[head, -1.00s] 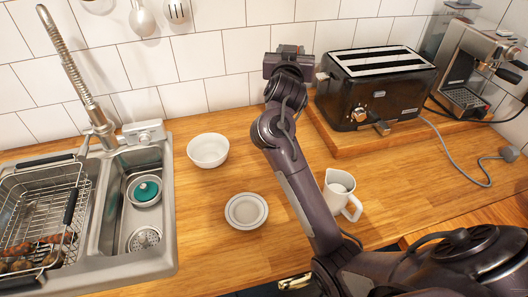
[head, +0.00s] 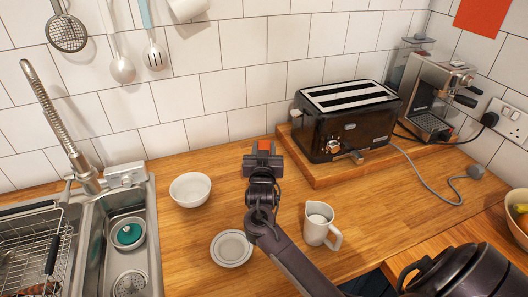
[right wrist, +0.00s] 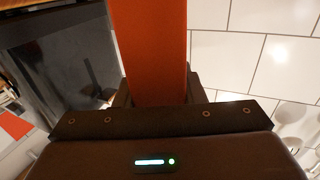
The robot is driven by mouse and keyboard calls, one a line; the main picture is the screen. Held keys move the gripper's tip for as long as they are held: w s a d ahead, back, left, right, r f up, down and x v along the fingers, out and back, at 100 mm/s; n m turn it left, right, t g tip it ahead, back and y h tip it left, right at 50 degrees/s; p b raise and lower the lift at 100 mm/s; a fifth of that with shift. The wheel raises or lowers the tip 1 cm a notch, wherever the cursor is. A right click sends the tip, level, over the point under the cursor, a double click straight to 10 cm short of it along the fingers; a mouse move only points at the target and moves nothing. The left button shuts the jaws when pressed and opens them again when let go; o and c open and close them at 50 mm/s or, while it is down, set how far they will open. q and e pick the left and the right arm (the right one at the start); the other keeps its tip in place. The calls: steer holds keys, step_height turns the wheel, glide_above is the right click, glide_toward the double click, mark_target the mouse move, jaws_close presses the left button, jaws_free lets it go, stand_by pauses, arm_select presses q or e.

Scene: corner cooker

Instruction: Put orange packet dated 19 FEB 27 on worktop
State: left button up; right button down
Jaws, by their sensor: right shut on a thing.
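My right gripper (head: 263,158) is shut on an orange packet (head: 264,146), over the middle of the worktop between the white bowl and the toaster. Only a small orange patch of the packet shows in the head view. In the right wrist view the packet (right wrist: 150,45) is a tall orange strip rising from my gripper (right wrist: 155,100). No date can be read on it. The wooden worktop (head: 185,235) runs below; I cannot tell whether the packet touches it. My left gripper is not in view.
A white bowl (head: 190,190), a small plate (head: 231,249) and a white jug (head: 319,224) stand near my right arm. A black toaster (head: 347,119) sits on a raised board (head: 372,160). The sink (head: 92,225) is at left. The worktop right of the jug is mostly clear.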

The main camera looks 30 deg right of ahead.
steer(key=shift+f, duration=0.8)
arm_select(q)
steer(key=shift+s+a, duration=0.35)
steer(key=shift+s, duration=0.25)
arm_select(e)
steer(key=shift+f, duration=0.15)
steer(key=c, duration=0.9)
jaws_free()
steer(key=shift+r, duration=0.2)
arm_select(q)
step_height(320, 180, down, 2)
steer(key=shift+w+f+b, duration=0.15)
steer(key=shift+b, duration=1.05)
arm_select(e)
steer(key=v, duration=1.2)
